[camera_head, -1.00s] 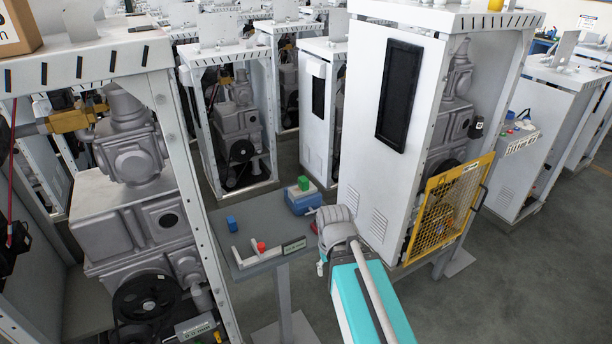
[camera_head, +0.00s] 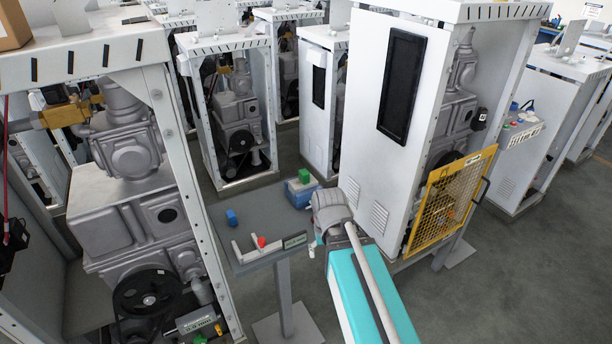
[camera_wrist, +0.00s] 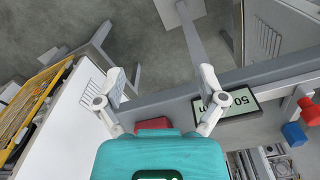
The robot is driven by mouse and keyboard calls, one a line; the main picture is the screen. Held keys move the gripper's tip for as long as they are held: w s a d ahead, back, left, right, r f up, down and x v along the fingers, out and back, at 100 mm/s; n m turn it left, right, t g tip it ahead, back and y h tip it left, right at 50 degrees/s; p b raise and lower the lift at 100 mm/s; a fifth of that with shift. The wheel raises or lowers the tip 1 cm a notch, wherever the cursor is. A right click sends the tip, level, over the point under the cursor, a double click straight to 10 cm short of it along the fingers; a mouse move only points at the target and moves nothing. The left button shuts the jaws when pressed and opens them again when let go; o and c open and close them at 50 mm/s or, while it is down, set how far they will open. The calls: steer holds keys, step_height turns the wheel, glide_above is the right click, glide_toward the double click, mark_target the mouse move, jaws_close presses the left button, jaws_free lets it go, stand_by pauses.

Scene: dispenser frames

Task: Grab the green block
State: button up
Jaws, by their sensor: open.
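The green block (camera_head: 304,175) sits on top of a blue box (camera_head: 299,196) at the back right of a small grey table (camera_head: 266,207). My arm's wrist is just in front and to the right of that box in the head view, and it hides most of my gripper there. In the wrist view my gripper (camera_wrist: 163,86) is open, with its two fingers wide apart and nothing between the tips. The fingers point past the table edge, over the floor. I cannot make out the green block in the wrist view.
A white cabinet (camera_head: 384,150) with a yellow mesh guard (camera_head: 449,199) stands close on the right.

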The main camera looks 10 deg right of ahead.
mark_target(304, 172)
steer(key=w+r+m+p, duration=0.7)
steer(key=w+r+p, duration=0.2)
steer(key=w, duration=0.5)
steer(key=w+r+m+p, duration=0.7)
steer(key=w+r+p, duration=0.3)
steer(key=w, duration=0.4)
steer(key=shift+a+r, duration=0.25)
steer(key=shift+r, duration=0.2)
steer(key=shift+w+f, duration=0.1)
steer(key=shift+f, duration=0.1)
step_height(304, 172, down, 8)
steer(key=b, duration=0.8)
steer(key=shift+f, duration=0.15)
steer(key=shift+a+f+b, duration=0.1)
steer(key=shift+f+b, duration=2.5)
steer(key=shift+b, duration=0.2)
steer(key=c, duration=1.3)
